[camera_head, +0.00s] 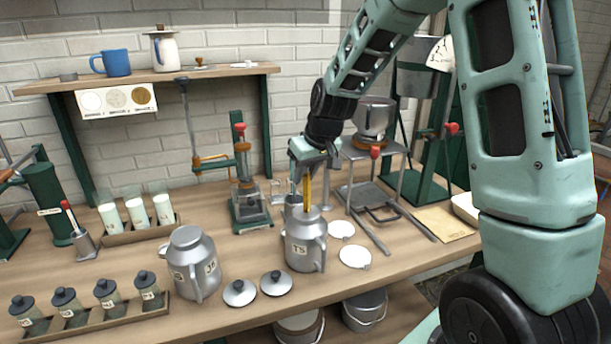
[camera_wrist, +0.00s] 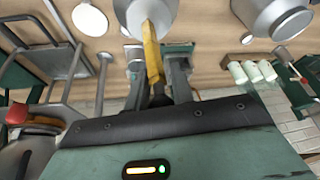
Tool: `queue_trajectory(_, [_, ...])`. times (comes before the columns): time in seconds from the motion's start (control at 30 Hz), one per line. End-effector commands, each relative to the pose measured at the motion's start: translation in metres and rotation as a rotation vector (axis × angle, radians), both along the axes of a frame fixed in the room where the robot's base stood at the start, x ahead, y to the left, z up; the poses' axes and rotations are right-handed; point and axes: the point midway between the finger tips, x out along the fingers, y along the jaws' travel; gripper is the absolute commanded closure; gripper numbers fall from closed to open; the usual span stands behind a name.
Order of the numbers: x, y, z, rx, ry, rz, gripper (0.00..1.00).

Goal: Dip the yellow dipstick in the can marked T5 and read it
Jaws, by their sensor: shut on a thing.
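The can marked T5 (camera_head: 304,245) is a grey metal can with a side handle, standing on the wooden bench in the head view. Its mouth is open. The yellow dipstick (camera_head: 307,192) stands roughly upright over that mouth, and its lower end is hidden inside the can. My gripper (camera_head: 309,165) is above the can, shut on the dipstick's upper end. In the wrist view the yellow dipstick (camera_wrist: 152,50) runs from my gripper (camera_wrist: 165,85) to the T5 can (camera_wrist: 148,12). Any mark on the dipstick is too small to read.
A second, closed can (camera_head: 193,262) stands to the left. Two dark-knobbed lids (camera_head: 258,288) lie between the cans, and white discs (camera_head: 354,257) lie to the right. A green press (camera_head: 248,190) stands behind. A rack of small jars (camera_head: 90,310) is at front left.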

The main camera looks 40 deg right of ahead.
Motion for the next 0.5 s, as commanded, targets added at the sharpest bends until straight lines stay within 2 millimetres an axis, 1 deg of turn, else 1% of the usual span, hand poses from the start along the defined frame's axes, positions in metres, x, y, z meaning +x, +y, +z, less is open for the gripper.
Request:
queue_trajectory(0.03, [0.0,0.0,0.01,0.0,-0.002,0.0,1.0])
queue_trajectory(0.5, [0.0,0.0,0.054,0.0,-0.002,0.001,1.0])
